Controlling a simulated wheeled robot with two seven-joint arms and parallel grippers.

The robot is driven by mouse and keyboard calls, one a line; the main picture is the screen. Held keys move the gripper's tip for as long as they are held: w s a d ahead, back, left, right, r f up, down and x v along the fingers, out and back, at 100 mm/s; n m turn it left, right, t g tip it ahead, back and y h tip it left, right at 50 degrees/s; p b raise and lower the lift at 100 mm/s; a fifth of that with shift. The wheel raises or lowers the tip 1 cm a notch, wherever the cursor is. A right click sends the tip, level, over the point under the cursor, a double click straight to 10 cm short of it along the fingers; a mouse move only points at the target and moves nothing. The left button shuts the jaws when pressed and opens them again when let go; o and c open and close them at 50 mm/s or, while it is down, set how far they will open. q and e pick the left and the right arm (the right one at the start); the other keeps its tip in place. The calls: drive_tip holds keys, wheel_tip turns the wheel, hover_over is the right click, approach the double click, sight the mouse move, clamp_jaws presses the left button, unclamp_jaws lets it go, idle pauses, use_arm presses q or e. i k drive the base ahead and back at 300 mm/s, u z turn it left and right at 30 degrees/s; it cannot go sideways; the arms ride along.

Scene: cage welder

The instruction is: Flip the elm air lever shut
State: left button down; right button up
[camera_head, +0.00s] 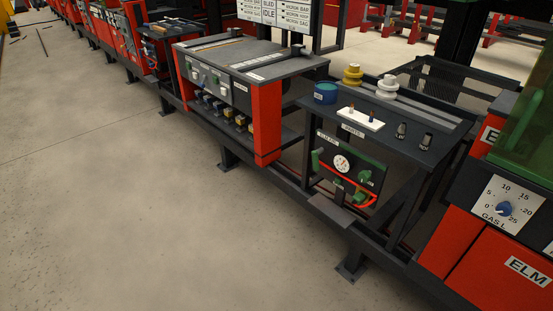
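The elm air panel (350,160) is a small dark green board under the dark workbench in the right half of the head view. A label at its upper left seems to read ELM AIR. It carries a round white gauge (342,163) with a red needle. Right of the gauge is a green fitting (364,178) that may hold the lever. A green upright part (316,160) stands at the panel's left edge. The lever's position is too small to tell. Neither of my grippers shows.
The bench (385,120) above holds a blue round container (325,93), yellow and white spools, a white tray and two dark knobs. A low dark rail runs before the bench. The concrete floor (130,190) at left is clear.

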sight(315, 154)
drive_tip(key=z, duration=0.15)
drive_tip(key=i, duration=1.15)
drive_tip(key=z, duration=0.7)
